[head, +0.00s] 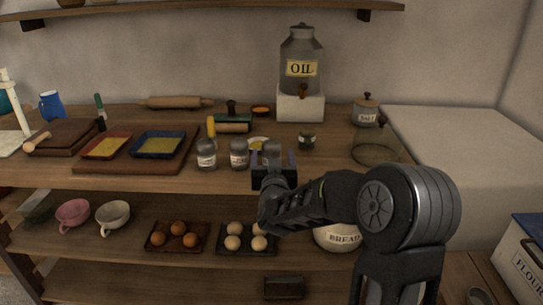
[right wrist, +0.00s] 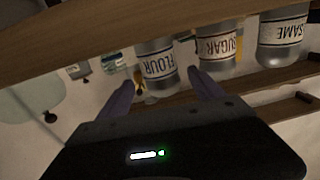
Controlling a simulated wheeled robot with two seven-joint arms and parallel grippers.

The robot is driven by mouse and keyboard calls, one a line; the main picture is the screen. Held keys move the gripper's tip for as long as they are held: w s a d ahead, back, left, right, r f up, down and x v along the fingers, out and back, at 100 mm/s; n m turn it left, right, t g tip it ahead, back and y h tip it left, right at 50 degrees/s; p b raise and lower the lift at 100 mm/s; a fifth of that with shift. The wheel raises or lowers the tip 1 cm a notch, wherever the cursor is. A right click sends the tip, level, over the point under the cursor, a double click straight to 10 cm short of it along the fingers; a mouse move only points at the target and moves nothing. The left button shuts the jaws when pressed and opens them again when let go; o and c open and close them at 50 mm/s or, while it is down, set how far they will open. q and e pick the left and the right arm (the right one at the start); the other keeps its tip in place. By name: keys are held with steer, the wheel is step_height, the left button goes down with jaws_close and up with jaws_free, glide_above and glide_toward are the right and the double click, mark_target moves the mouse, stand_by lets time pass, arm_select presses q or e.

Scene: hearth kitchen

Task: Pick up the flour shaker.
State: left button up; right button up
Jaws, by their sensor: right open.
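The flour shaker (right wrist: 155,64) shows upside down in the right wrist view, with a black-and-white FLOUR label, beyond and between my two open fingers. In the head view the flour shaker (head: 272,147) stands on the counter near its front edge, partly hidden by my right gripper (head: 274,160). It is the rightmost of three similar shakers. My right gripper, also in the wrist view (right wrist: 160,92), is open and empty in front of it; I cannot tell the exact gap. My left gripper is not in view.
The sugar shaker (head: 239,153) stands close beside the flour shaker, with another shaker (head: 206,154) left of it. A small dark jar (head: 307,140) and a glass dome (head: 376,150) are to the right. The counter edge and lower shelf (head: 190,210) lie close to my arm.

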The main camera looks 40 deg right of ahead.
steer(key=shift+w+d, duration=0.3)
steer(key=shift+w, duration=0.2)
steer(key=x, duration=0.5)
steer(key=shift+w, duration=0.1)
steer(key=shift+r, duration=0.1)
steer(key=shift+c, duration=0.3)
steer(key=c, duration=1.5)
